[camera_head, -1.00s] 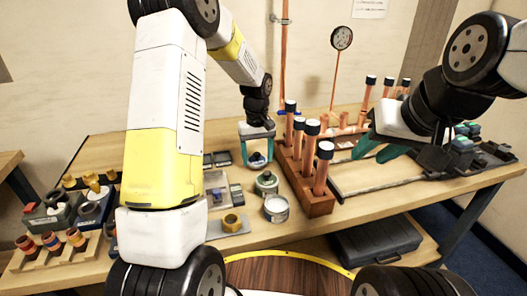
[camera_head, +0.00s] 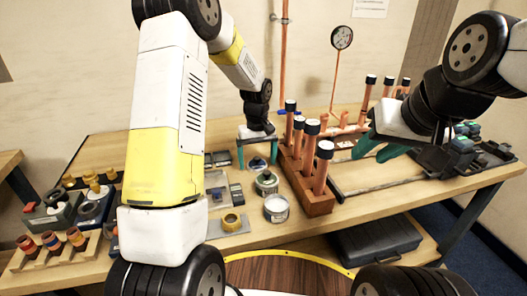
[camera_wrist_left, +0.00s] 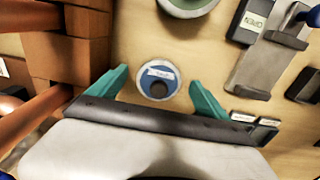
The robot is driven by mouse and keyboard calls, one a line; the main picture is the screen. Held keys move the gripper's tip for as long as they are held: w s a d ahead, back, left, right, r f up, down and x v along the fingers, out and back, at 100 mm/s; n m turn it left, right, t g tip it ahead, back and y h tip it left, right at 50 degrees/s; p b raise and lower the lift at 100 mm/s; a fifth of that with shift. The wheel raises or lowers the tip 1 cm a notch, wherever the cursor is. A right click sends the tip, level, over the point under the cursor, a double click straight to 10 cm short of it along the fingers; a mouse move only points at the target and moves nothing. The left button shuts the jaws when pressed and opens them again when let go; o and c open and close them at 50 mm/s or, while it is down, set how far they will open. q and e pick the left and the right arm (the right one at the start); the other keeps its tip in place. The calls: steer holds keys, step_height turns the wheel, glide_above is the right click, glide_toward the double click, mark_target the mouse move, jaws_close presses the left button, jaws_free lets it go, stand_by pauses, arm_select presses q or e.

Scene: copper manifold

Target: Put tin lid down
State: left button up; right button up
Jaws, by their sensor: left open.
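The tin lid (camera_head: 257,163) is a small round disc with a blue top, a pale label and a dark knob. It lies on the workbench behind the green round tin. My left gripper (camera_head: 257,157) points down over it, open, with one teal finger on each side. The left wrist view shows the lid (camera_wrist_left: 158,80) between the spread fingers, with gaps on both sides. The open silvery tin (camera_head: 276,209) stands at the front of the bench. My right gripper (camera_head: 374,152) is open and empty over the right part of the bench.
A wooden rack (camera_head: 316,200) with upright black-capped copper pipes stands close right of the left gripper. The green round tin (camera_head: 266,183) is just in front.

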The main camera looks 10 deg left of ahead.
mark_target(257, 159)
arm_select(q)
step_height(257, 159, up, 11)
steer(key=s+a+r+m+t, duration=0.2)
steer(key=s+r, duration=0.8)
steer(key=s+r+m+t+h, duration=0.1)
steer(key=s+t, duration=0.1)
steer(key=s, duration=0.6)
steer(key=s+r+m+t+h, duration=0.1)
steer(key=s+m+t, duration=0.1)
steer(key=s, duration=0.6)
steer(key=shift+s+a+r, duration=0.2)
steer(key=shift+r, duration=0.1)
